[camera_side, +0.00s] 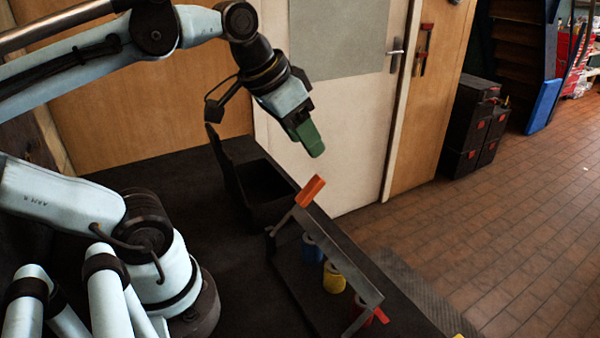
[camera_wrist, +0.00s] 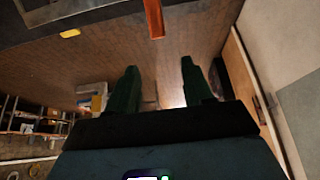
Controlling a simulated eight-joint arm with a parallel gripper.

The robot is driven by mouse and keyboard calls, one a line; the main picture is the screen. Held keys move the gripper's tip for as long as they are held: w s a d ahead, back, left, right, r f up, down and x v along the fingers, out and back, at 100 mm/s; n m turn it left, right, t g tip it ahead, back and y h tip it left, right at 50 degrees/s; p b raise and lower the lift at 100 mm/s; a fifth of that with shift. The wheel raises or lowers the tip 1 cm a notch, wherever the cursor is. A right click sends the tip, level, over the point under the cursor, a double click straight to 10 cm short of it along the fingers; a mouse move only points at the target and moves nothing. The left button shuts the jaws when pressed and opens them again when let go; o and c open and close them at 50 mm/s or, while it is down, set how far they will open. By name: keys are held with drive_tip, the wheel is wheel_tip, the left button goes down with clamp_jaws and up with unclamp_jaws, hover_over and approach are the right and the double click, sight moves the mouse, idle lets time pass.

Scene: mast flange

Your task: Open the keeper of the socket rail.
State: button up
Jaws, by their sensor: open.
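The socket rail (camera_side: 290,283) lies on the dark bench in the side view, with a blue socket (camera_side: 312,248), a yellow socket (camera_side: 334,279) and a red socket (camera_side: 361,306) in a row. A long grey bar (camera_side: 345,258), seemingly the keeper, runs above and along them and partly hides them. An orange handle (camera_side: 310,190) sticks up at its far end. In the wrist view the orange handle (camera_wrist: 154,18) is at the top edge, ahead of the fingers. My gripper (camera_side: 313,150) has green fingers, open and empty in the wrist view (camera_wrist: 160,75). It hangs above the handle, apart from it.
A black open bin (camera_side: 262,185) stands behind the rail, left of my gripper. A yellow object (camera_wrist: 70,33) shows in the wrist view. A pale door (camera_side: 345,120) rises behind the bench.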

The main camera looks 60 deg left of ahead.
sight(313, 183)
drive_tip(key=shift+g, duration=0.6)
drive_tip(key=shift+s+f+x, duration=0.15)
drive_tip(key=shift+s+x, duration=0.15)
drive_tip(key=shift+x, duration=1.45)
drive_tip(key=shift+s+f+x, duration=0.1)
drive_tip(key=shift+s+x, duration=0.2)
drive_tip(key=shift+x, duration=1.45)
drive_tip(key=shift+s+f+x, duration=0.15)
drive_tip(key=shift+s+x, duration=0.15)
drive_tip(key=shift+x, duration=1.45)
clamp_jaws()
